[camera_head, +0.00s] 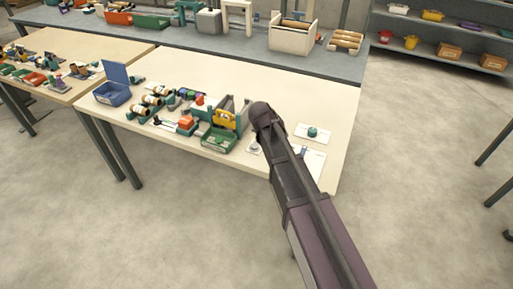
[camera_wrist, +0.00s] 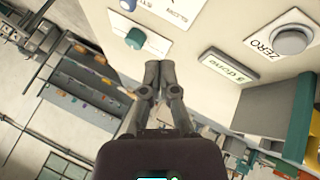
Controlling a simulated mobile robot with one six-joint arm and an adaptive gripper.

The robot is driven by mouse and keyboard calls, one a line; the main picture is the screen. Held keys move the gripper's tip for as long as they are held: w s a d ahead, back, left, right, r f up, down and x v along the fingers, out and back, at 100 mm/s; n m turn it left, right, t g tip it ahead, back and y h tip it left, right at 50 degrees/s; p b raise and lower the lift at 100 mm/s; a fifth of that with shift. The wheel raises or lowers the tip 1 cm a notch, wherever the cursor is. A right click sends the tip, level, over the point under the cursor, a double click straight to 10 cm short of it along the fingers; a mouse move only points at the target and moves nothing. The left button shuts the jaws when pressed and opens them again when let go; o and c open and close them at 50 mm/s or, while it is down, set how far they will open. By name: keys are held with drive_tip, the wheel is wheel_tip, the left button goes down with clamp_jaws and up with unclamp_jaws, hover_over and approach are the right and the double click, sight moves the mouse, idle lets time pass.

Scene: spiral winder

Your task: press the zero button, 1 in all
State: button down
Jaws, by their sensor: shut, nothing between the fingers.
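The zero button is a round grey cap (camera_wrist: 293,40) on a white plate marked ZERO, at the upper right of the wrist view. In the head view, a small grey button on a white plate (camera_head: 254,147) beside my arm looks like the same one. My gripper (camera_wrist: 160,68) shows in the wrist view with its fingertips together and nothing between them. The fingertips are left of the zero button in that picture, apart from it. In the head view my arm reaches over the table's right end, and the fingertips cannot be made out.
On the table (camera_head: 300,88), a green tray (camera_head: 218,140), a blue bin (camera_head: 113,94) and rolls stand left of my arm.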

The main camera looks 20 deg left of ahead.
drive_tip(key=r+n+t, duration=0.1)
drive_tip(key=r+t, duration=0.1)
hover_over(257, 144)
drive_tip(key=s, duration=0.2)
drive_tip(key=shift+w+a+f, duration=0.2)
drive_tip(key=shift+a+f, duration=0.05)
drive_tip(key=shift+a, duration=0.15)
drive_tip(key=shift+f+b, duration=0.2)
drive_tip(key=shift+b, duration=0.15)
wheel_tip(257, 144, down, 8)
drive_tip(key=b, duration=0.8)
drive_tip(key=shift+f, duration=0.25)
drive_tip(key=shift+f+b, duration=0.15)
drive_tip(key=shift+b, duration=0.3)
idle(0.4)
drive_tip(key=shift+f, duration=0.3)
drive_tip(key=shift+f+b, duration=0.4)
drive_tip(key=shift+b, duration=0.25)
idle(0.7)
drive_tip(key=shift+r, duration=0.1)
idle(0.3)
drive_tip(key=shift+r+p, duration=0.8)
drive_tip(key=shift+p, duration=0.05)
